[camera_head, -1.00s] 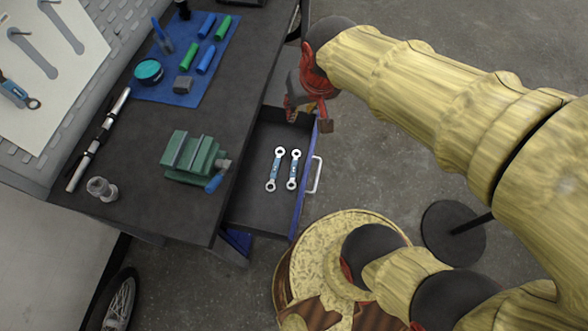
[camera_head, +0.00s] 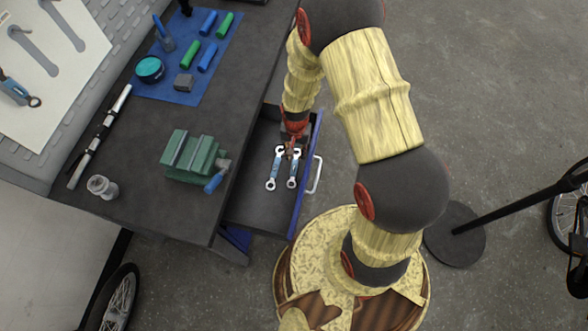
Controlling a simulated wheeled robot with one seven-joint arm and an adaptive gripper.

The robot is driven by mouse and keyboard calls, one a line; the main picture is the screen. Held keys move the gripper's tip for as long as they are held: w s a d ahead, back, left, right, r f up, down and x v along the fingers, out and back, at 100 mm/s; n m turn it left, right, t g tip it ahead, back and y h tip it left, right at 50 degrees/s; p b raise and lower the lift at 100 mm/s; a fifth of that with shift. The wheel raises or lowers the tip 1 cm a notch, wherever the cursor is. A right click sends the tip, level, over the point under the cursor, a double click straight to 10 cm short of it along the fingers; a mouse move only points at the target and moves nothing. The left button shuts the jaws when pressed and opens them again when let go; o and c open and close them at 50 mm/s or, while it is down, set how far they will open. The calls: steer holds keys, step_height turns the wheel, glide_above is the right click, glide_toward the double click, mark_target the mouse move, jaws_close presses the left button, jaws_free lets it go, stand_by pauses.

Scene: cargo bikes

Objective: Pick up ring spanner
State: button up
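Two ring spanners with blue middles and pale ring ends lie side by side in the open drawer (camera_head: 258,207). The left spanner (camera_head: 273,172) shows almost whole. The right spanner (camera_head: 292,171) has its upper end partly hidden by my gripper (camera_head: 290,151). My gripper points down over the upper ends of the spanners, closest to the right one. Its fingers are small and dark here, and I cannot tell whether they are open or touching a spanner.
The drawer's blue front edge (camera_head: 304,190) and white handle (camera_head: 316,175) are on the right. A green vise (camera_head: 190,157) stands on the dark workbench (camera_head: 150,205) to the left. A blue mat (camera_head: 187,95) holds several small items. A round-based stand (camera_head: 455,240) is on the floor at right.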

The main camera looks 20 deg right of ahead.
mark_target(295, 165)
steer(key=f+b, duration=0.1)
steer(key=f, duration=0.1)
steer(key=f+b, duration=0.1)
steer(key=f, duration=0.4)
steer(key=shift+s+a+f+b, duration=0.25)
steer(key=shift+f+b, duration=0.1)
steer(key=shift+b, duration=0.05)
steer(key=shift+r, duration=0.1)
jaws_close()
